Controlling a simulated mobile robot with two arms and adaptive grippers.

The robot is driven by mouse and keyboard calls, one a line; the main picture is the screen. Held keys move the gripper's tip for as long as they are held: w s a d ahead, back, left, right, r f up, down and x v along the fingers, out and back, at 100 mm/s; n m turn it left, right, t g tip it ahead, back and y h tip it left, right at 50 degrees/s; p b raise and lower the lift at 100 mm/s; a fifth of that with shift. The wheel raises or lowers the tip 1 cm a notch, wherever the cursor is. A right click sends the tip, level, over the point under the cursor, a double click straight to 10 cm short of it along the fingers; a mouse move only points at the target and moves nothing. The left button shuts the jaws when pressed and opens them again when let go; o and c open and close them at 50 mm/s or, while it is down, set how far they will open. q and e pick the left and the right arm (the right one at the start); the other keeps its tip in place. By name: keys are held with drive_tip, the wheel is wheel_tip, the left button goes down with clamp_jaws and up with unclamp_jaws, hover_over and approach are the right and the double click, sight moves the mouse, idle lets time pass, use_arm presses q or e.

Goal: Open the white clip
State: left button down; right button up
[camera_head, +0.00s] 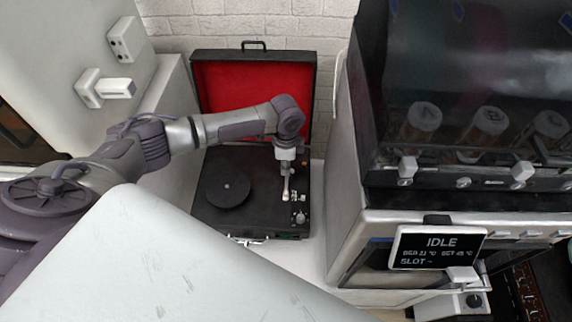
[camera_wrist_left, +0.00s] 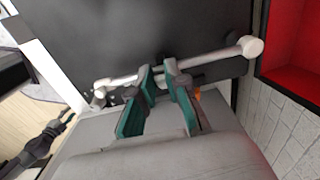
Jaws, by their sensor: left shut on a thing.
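My left gripper (camera_head: 286,162) is over the right side of the open record player, above its pale tonearm (camera_head: 286,190). In the left wrist view, the teal-padded fingers (camera_wrist_left: 162,72) are close together at the middle of the tonearm (camera_wrist_left: 215,59), which runs crosswise behind them. A small white piece, seemingly the white clip (camera_wrist_left: 159,80), shows in the narrow gap between the fingers. The fingers hide most of it, and I cannot tell whether it is open. My right gripper is not in view.
The record player (camera_head: 211,220) has a dark platter (camera_head: 228,188) and a raised red-lined lid (camera_head: 254,97) behind. A large machine (camera_head: 345,190) with an IDLE display (camera_head: 437,247) stands close on the right. A white cabinet (camera_head: 85,50) is on the left.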

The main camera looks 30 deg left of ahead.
use_arm(q)
drive_tip(key=shift+d+r+y+p, duration=0.25)
drive_tip(key=shift+r+y+p, duration=0.15)
drive_tip(key=shift+p, duration=0.65)
drive_tip(key=shift+w+d+g+y+p, duration=0.1)
drive_tip(key=shift+g+y+p, duration=0.25)
drive_tip(key=shift+g+y, duration=0.05)
drive_tip(key=shift+f+y, duration=0.15)
drive_tip(key=shift+y, duration=0.35)
drive_tip(key=c, duration=1.2)
unclamp_jaws()
drive_tip(key=shift+o, duration=0.2)
drive_tip(key=v, duration=1.2)
drive_tip(key=shift+w, duration=0.3)
drive_tip(key=shift+c, duration=0.2)
